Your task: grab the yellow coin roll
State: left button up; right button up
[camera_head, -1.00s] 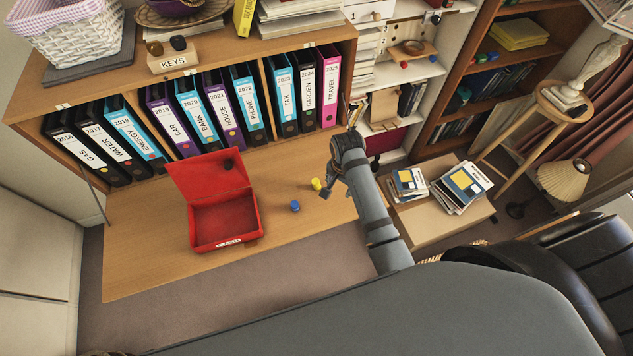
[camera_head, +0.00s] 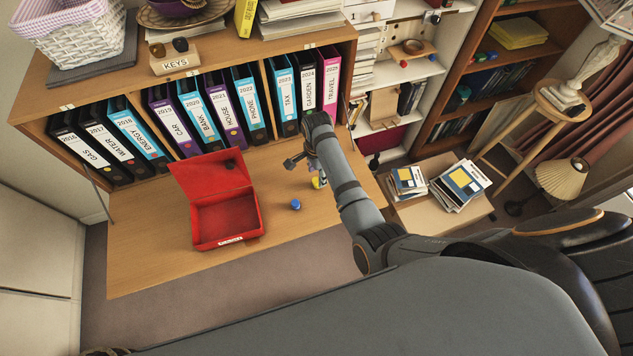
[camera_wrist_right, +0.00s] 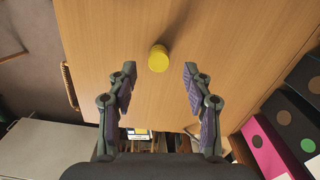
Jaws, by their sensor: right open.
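The yellow coin roll (camera_head: 316,183) stands on the wooden desk surface (camera_head: 150,240), partly hidden by my right gripper in the head view. In the right wrist view the yellow coin roll (camera_wrist_right: 158,58) shows whole, a little beyond the fingertips and about midway between them. My right gripper (camera_head: 306,170) is above the desk by the roll. In the wrist view its fingers (camera_wrist_right: 159,72) are spread wide with nothing between them. My left gripper is not in view.
A blue roll (camera_head: 295,204) stands on the desk just left of the yellow one. An open red box (camera_head: 226,217) lies further left. A row of binders (camera_head: 190,112) stands behind. The desk's front left is bare.

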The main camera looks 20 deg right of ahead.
aim_at(316, 180)
notch_tip(316, 180, down, 5)
jog(key=shift+s+a+r, duration=0.1)
jog(key=shift+a+r, duration=0.05)
jog(key=shift+r, duration=0.1)
grip_shut()
